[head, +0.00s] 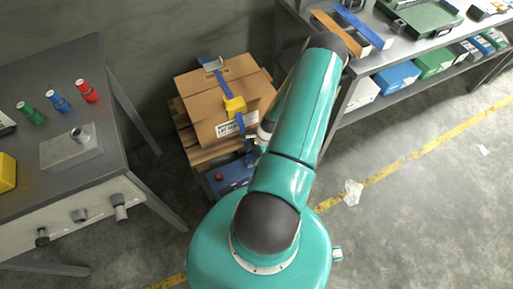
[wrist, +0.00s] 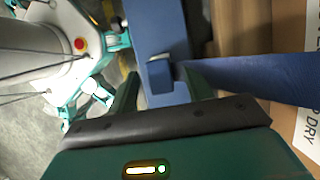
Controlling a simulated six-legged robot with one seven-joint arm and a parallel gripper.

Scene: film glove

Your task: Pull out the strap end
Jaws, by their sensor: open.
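A blue strap (head: 222,82) runs over the top of a cardboard box (head: 190,84), past a yellow piece (head: 235,106) at its front edge, and down the front. In the wrist view the strap (wrist: 240,80) comes in from the right across the cardboard (wrist: 235,25) to a small blue block (wrist: 160,72) on a blue body (wrist: 160,25). My gripper (wrist: 162,88) is open, its dark green fingers on either side of that block. Contact cannot be told. In the head view my arm hides the fingers.
The box sits on a wooden pallet (head: 186,135). A blue unit (head: 232,178) with a red button stands low in front. A grey bench (head: 60,190) with coloured bottles is at left, a metal shelf (head: 400,68) at right. The right floor is mostly clear.

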